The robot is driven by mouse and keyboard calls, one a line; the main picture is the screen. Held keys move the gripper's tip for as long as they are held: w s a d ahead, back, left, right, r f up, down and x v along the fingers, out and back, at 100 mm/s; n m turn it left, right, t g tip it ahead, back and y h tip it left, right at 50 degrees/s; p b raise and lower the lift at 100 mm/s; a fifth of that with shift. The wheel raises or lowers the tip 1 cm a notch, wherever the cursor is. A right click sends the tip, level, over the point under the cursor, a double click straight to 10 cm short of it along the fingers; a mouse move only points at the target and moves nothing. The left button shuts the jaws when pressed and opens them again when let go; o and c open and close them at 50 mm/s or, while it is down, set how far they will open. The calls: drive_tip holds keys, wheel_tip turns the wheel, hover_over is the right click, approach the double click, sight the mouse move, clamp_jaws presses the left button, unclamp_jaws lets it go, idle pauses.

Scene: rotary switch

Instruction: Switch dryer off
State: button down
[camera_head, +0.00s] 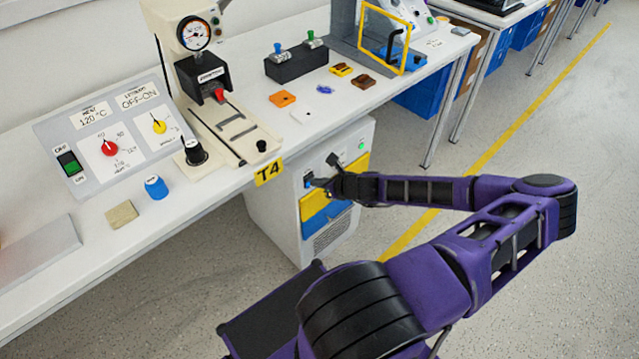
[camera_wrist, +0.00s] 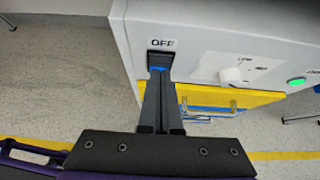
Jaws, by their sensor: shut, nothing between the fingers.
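The dryer appears to be the white cabinet (camera_head: 277,215) under the bench, with yellow and blue drawer fronts; it also shows in the wrist view (camera_wrist: 200,30). In the wrist view a dark switch (camera_wrist: 160,58) with a blue part sits just under the printed word OFF. My gripper (camera_wrist: 159,75) is shut and empty, its fingertips right at this switch and partly hiding it. I cannot tell if they touch it. In the head view my gripper (camera_head: 320,181) is at the cabinet's upper front. A green light (camera_wrist: 297,81) glows on the cabinet, right of a white knob (camera_wrist: 230,75).
Handles (camera_wrist: 205,108) stick out from the drawer fronts below the switch. The bench (camera_head: 100,270) overhangs the cabinet and holds a control panel (camera_head: 110,135) with red and yellow knobs, a press-like device (camera_head: 210,90) and small blocks. Open floor (camera_head: 450,285) lies to the right.

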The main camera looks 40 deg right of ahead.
drive_tip(key=w+r+g+p, duration=0.1)
drive_tip(key=p, duration=0.2)
drive_tip(key=shift+a+r, duration=0.1)
drive_tip(key=shift+s+f+b, duration=0.15)
drive_tip(key=shift+f+b, duration=0.3)
drive_tip(key=shift+b, duration=0.1)
drive_tip(key=shift+r, duration=0.1)
drive_tip(key=shift+r+p, duration=0.7)
